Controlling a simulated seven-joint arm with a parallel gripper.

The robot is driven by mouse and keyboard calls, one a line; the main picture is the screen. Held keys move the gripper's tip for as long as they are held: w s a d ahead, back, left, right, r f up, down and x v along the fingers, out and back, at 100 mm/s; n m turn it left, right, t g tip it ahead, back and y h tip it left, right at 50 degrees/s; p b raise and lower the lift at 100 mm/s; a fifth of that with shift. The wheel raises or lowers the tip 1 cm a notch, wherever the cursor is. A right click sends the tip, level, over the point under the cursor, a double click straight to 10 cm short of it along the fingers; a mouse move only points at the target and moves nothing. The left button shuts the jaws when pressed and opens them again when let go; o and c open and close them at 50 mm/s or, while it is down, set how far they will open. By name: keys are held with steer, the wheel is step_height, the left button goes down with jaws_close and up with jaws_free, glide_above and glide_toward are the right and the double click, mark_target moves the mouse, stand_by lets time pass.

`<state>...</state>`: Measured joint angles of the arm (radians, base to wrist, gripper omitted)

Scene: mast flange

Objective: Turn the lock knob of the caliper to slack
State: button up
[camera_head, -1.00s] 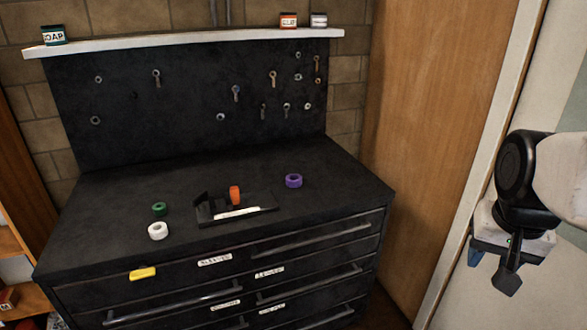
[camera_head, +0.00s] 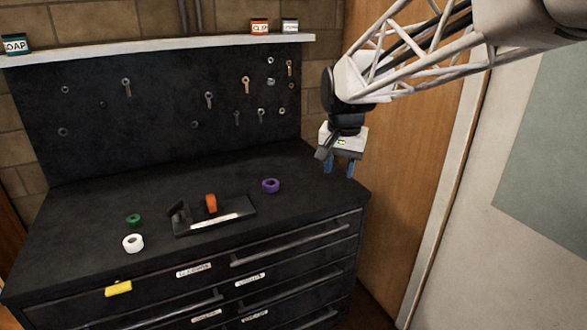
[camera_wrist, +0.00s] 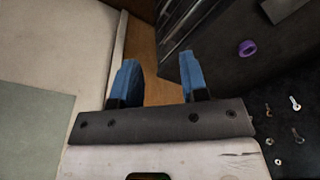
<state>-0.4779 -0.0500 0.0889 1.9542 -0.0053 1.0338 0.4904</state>
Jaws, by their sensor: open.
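The caliper (camera_head: 226,218) lies on the black cabinet top, with a dark body, an upright dark jaw at its left end and a pale strip along its front. An orange knob (camera_head: 211,203) stands up from its middle; I take it for the lock knob, and its setting is too small to read. My gripper (camera_head: 338,170) hangs above the right end of the cabinet, up and to the right of the caliper. Its blue fingers are apart and empty, as the wrist view (camera_wrist: 160,85) also shows. The knob is not in the wrist view.
A purple ring (camera_head: 271,186) lies right of the caliper, between it and my gripper. A green ring (camera_head: 134,220) and a white roll (camera_head: 133,243) lie to its left. A yellow block (camera_head: 118,288) is at the front edge. A pegboard (camera_head: 160,115) with hanging hardware stands behind.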

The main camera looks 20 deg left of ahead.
steer(key=w+a+f, duration=0.1)
steer(key=w+a, duration=0.1)
steer(key=a, duration=0.5)
steer(key=w+a+f, duration=0.1)
steer(key=w+a, duration=0.1)
steer(key=a, duration=0.6)
steer(key=g, duration=0.1)
glide_above(174, 205)
steer(key=shift+h, duration=0.3)
step_height(174, 205, down, 13)
steer(key=shift+w, duration=0.15)
steer(key=shift+f, duration=0.15)
steer(key=shift+f, duration=3.8)
jaws_close()
